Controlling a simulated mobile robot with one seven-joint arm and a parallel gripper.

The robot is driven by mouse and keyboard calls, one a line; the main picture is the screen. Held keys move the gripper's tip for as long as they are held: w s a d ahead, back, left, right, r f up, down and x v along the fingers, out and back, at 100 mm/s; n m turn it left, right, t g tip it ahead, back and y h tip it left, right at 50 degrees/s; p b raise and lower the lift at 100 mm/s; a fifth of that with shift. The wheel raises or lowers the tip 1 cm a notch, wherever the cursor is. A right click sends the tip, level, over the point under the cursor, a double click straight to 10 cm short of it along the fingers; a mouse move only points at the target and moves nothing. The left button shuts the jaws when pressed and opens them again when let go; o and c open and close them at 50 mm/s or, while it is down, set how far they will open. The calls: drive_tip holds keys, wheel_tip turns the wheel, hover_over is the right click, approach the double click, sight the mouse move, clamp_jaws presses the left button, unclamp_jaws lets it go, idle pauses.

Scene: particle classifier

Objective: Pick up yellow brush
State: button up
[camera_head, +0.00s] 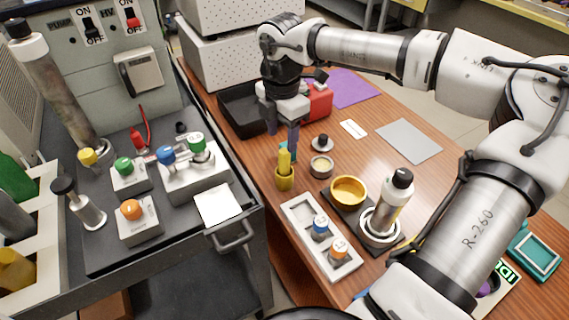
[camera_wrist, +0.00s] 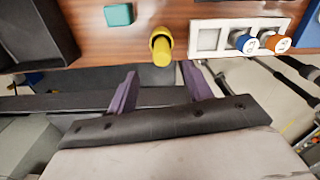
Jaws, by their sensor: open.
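The yellow brush (camera_head: 285,162) stands upright in a small yellow cup (camera_head: 285,183) near the left edge of the wooden table. In the wrist view the brush (camera_wrist: 161,48) shows at the table edge, just beyond and between my two purple fingers. My gripper (camera_head: 282,143) is open and points down, behind and slightly above the brush in the head view. In the wrist view my gripper (camera_wrist: 160,68) has nothing between its fingers. I cannot tell the exact gap between fingers and brush.
A teal block (camera_wrist: 118,14) lies near the brush. A white tray (camera_head: 297,211) with blue- and orange-topped vials, a yellow bowl (camera_head: 348,190) and a small round container (camera_head: 321,167) stand nearby. A black bin (camera_head: 240,109) is behind. The dark cart (camera_head: 235,187) stands left, across a gap.

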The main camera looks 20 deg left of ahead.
sight(284, 151)
drive_tip(key=shift+s+d+f+p, duration=0.1)
drive_tip(key=shift+f+p, duration=0.3)
drive_tip(key=shift+f, duration=1.15)
drive_tip(key=shift+d+f+p, duration=0.1)
drive_tip(key=shift+f+p, duration=0.25)
drive_tip(key=shift+f, duration=1.2)
drive_tip(key=shift+c, duration=0.3)
drive_tip(key=c, duration=1)
drive_tip(key=shift+r, duration=0.15)
wheel_tip(284, 151, up, 20)
drive_tip(key=shift+f+b, duration=0.1)
drive_tip(key=shift+b, duration=0.8)
